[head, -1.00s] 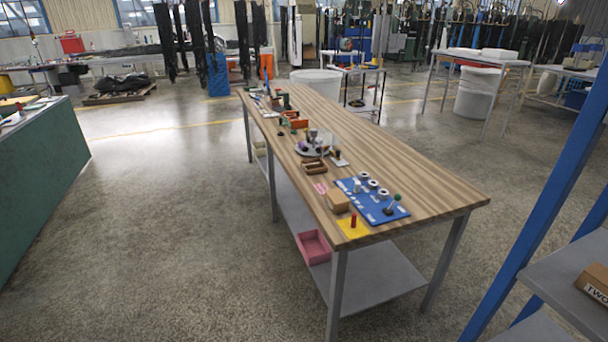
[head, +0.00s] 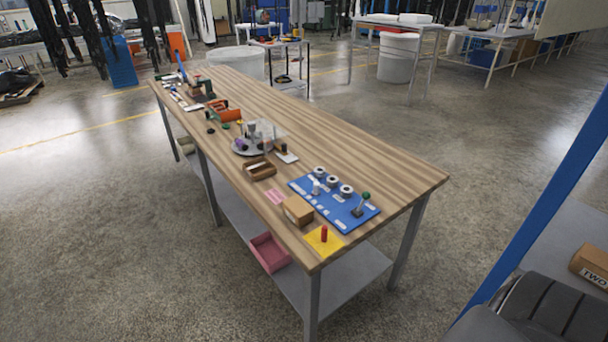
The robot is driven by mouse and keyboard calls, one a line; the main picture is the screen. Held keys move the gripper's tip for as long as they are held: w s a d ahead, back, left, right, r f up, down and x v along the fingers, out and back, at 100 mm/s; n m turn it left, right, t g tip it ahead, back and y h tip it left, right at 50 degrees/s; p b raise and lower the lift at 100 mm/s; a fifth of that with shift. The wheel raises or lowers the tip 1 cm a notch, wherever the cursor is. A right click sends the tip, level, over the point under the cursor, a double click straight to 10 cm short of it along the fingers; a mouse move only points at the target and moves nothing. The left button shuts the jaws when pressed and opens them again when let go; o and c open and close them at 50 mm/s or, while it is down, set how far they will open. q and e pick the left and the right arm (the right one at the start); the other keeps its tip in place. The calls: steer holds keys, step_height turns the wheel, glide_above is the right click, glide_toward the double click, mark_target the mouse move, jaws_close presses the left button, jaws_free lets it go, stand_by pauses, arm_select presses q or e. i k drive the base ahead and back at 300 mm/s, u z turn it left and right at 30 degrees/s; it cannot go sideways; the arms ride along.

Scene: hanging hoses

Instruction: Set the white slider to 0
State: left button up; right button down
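A blue panel (head: 335,204) lies flat on the near end of a long wooden table. A small white piece (head: 316,188), which looks like the white slider, stands at the panel's left side. Its scale and setting are too small to read. Three round grey-white dials (head: 332,181) run along the panel's far edge. Neither of my grippers is in view. A dark grey rounded part at the lower right looks like part of my own arm.
The wooden table (head: 330,130) has a clear right half. A yellow square with a red peg (head: 324,236) and a cardboard box (head: 297,210) lie beside the panel. A blue-framed shelf with a box (head: 592,262) stands at the right. The floor left of the table is open.

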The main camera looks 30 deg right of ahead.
mark_target(317, 191)
steer(key=z, duration=0.35)
steer(key=i, duration=0.7)
steer(key=z, duration=0.65)
